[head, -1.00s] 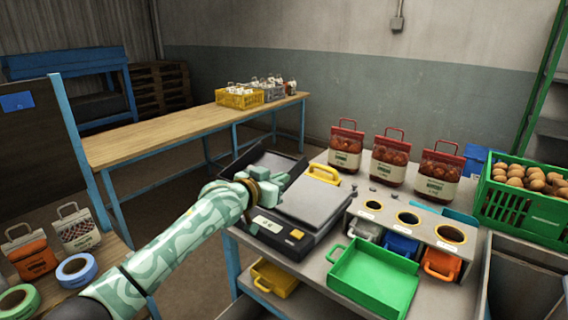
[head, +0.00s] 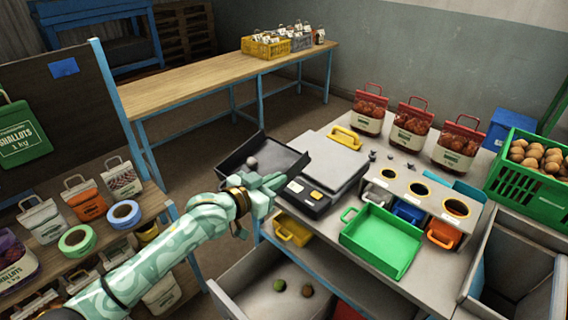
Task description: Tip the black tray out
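The black tray (head: 286,157) is left of the scale, at the left edge of the grey worktop. It looks tilted, and one small grey lump (head: 252,163) lies in it at the left. My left gripper (head: 264,188) is at the tray's near side and looks shut on its edge; the fingertips are partly hidden against the tray. Below the worktop is an open grey bin (head: 232,302) with a green round item (head: 279,285) and a brown one (head: 307,290) inside. My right gripper is not in view.
A green tray (head: 383,240), a holder with round openings (head: 422,190), several red sacks and a green crate (head: 525,185) fill the worktop. A shelf with bags and tape rolls (head: 125,213) is at left.

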